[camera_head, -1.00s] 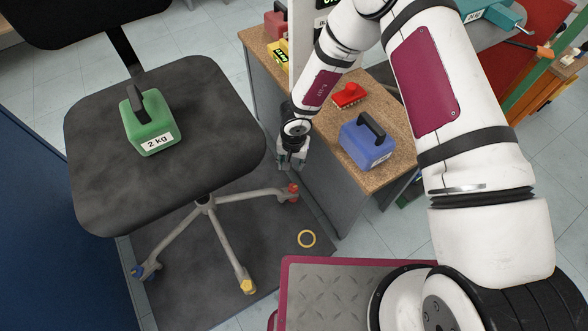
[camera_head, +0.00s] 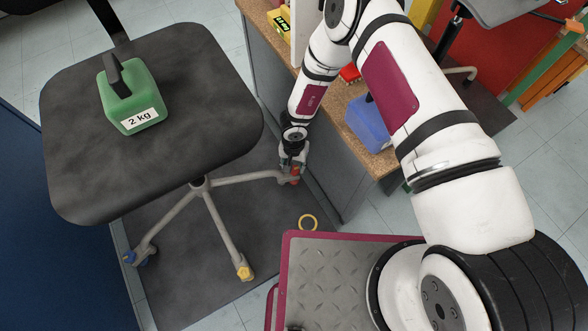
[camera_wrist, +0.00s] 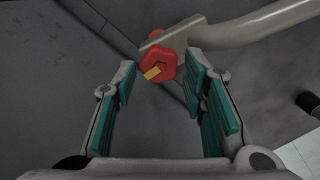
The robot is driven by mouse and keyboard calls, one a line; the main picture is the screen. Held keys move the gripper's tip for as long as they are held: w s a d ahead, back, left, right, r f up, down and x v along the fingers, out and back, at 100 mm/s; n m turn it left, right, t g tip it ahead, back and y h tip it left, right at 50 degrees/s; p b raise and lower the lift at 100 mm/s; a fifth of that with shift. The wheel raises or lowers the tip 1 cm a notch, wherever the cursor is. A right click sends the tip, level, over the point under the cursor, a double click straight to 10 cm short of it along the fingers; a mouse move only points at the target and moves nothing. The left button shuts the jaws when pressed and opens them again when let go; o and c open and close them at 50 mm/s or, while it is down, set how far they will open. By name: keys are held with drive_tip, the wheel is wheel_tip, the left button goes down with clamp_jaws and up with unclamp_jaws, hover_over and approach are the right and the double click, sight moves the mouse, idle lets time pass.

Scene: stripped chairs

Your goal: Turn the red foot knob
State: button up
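The red foot knob (camera_head: 295,172) sits at the end of the chair's right-hand leg. The chair leg (camera_wrist: 250,25) runs from the knob to the upper right.
A green 2 kg weight (camera_head: 130,98) stands on the chair seat (camera_head: 200,130). A wooden-topped cabinet (camera_head: 262,50) is close to my gripper's right.

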drive_tip(key=shift+f+b, duration=0.3)
drive_tip(key=shift+f, duration=0.7)
drive_tip(key=c, duration=0.9)
drive_tip(key=shift+m, duration=0.3)
